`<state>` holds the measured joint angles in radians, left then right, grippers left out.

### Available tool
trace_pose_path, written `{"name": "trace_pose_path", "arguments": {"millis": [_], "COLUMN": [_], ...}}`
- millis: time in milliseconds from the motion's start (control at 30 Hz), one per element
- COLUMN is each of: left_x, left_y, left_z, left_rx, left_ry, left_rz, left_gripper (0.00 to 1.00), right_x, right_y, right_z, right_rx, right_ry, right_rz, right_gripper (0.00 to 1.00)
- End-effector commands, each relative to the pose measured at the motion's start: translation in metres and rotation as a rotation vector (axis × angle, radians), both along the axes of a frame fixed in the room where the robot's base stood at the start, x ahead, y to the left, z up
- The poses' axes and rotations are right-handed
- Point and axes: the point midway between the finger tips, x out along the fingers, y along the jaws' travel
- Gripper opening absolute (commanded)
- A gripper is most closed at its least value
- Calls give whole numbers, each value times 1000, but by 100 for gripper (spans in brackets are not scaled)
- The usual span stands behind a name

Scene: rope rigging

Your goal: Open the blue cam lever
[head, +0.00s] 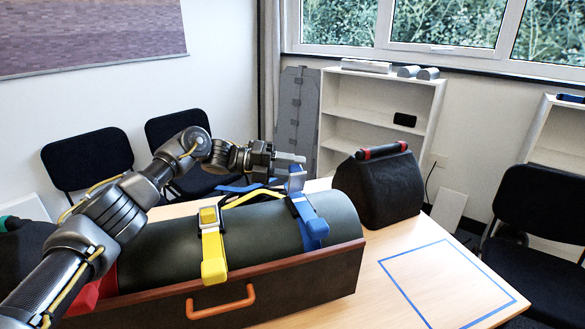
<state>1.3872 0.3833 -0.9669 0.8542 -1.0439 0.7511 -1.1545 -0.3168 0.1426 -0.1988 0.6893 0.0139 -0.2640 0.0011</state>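A dark green cylinder (270,235) lies in a long box with an orange handle (220,303). A blue strap with a blue cam buckle (315,232) runs over its right part. A grey-blue plate (297,181) stands up near the top of the blue strap; I cannot tell whether it is the lever. A yellow strap with a yellow buckle (213,243) crosses the cylinder further left. My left gripper (296,162) is just above the blue strap's top, pointing right; its finger gap is not clear. My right gripper is out of view.
A black bag with a red-ended handle (383,151) stands right of the box. A blue taped square (447,285) marks bare table at the right. Dark chairs (88,160) and a white shelf (380,110) stand behind.

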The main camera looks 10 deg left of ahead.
Motion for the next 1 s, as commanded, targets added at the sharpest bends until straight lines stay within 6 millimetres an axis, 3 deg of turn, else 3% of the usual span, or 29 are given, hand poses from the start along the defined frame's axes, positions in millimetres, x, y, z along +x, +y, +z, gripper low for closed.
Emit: {"name": "trace_pose_path", "arguments": {"millis": [367,567,800,1000], "left_x": [0,-2,-6,-8], "left_y": [5,37,82,103], "left_z": [0,2,9,12], "left_rx": [1,2,2,1], "left_ry": [-2,-3,-2,-2], "left_rz": [1,3,1,0], "left_gripper": [44,44,44,44], "right_x": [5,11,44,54], "right_y": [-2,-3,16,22], "right_z": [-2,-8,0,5], "right_rx": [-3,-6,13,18], "right_ry": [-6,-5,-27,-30], "right_rz": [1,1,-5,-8], "right_gripper": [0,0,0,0]}}
